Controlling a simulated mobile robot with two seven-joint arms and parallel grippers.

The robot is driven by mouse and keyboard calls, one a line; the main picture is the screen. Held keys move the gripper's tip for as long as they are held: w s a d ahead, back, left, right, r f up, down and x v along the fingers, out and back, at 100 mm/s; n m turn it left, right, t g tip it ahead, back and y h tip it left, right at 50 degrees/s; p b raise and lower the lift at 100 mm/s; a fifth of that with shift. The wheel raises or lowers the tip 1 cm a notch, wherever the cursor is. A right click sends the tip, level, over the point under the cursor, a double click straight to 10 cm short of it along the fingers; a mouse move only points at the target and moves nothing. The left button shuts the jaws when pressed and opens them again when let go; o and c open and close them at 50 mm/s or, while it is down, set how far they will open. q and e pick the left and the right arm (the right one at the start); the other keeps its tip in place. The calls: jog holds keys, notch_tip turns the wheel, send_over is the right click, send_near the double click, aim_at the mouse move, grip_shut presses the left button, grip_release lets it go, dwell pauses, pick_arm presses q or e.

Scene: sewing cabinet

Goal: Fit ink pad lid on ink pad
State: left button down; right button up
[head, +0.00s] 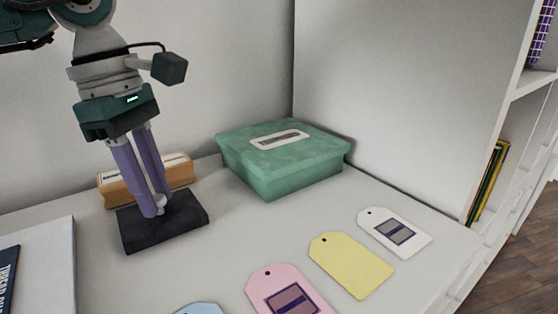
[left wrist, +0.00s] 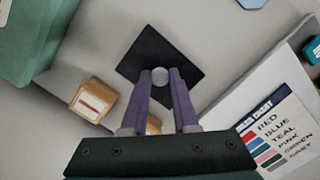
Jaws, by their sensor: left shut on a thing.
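The ink pad lid, a dark square slab (head: 188,227) with a small pale round knob, is at the left of the head view. It also shows in the left wrist view (left wrist: 143,52). My left gripper (head: 157,208) points down with its purple fingers shut on the knob (left wrist: 160,76). The lid looks roughly level, at or close to the white surface; I cannot tell whether it touches anything below. No separate ink pad can be made out; anything under the lid is hidden. My right gripper is not in view.
A wooden block with a label (head: 180,172) stands just behind the lid. A green lidded box (head: 300,175) is to the right. White (head: 415,243), yellow (head: 350,265), pink (head: 270,285) and blue (head: 200,309) tags lie in front. A colour chart (left wrist: 275,135) lies near the lid.

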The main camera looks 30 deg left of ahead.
pick_arm(q)
jog(key=c, duration=0.6)
grip_release()
